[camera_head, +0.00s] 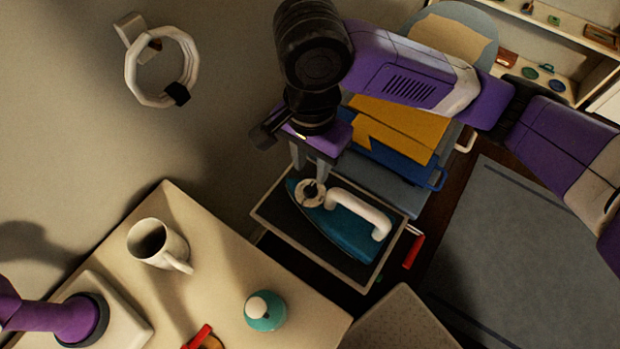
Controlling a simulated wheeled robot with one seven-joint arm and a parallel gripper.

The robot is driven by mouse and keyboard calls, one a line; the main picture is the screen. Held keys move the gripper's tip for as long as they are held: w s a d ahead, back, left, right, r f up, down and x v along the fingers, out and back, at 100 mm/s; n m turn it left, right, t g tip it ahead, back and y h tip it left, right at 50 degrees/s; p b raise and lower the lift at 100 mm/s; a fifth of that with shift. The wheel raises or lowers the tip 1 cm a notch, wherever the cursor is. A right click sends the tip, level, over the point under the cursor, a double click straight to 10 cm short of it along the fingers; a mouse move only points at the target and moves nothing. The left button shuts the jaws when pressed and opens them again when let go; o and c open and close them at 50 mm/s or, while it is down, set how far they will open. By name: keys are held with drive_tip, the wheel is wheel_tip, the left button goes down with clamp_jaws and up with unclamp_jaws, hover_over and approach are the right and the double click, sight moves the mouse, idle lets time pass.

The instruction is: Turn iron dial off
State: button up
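The teal iron (343,233) with a white handle (362,212) lies on a dark tray with a pale rim (292,245), in the middle of the head view. A round cream dial (303,197) with a dark centre sits toward the iron's left end. My gripper (311,174) points down just above the dial in the picture, its two grey fingers apart with nothing seen between them. I cannot tell whether the fingertips touch the dial. The dial's setting is too small to read.
A table (215,265) at lower left holds a white mug (150,243) and a teal round object with a white top (265,311). A red-handled item (413,251) is at the tray's right.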

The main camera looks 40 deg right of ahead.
sight(311, 187)
wheel_tip(311, 187, down, 7)
drive_tip(key=shift+r+b, duration=0.1)
drive_tip(key=shift+b, duration=0.65)
drive_tip(key=shift+c, duration=0.2)
clamp_jaws()
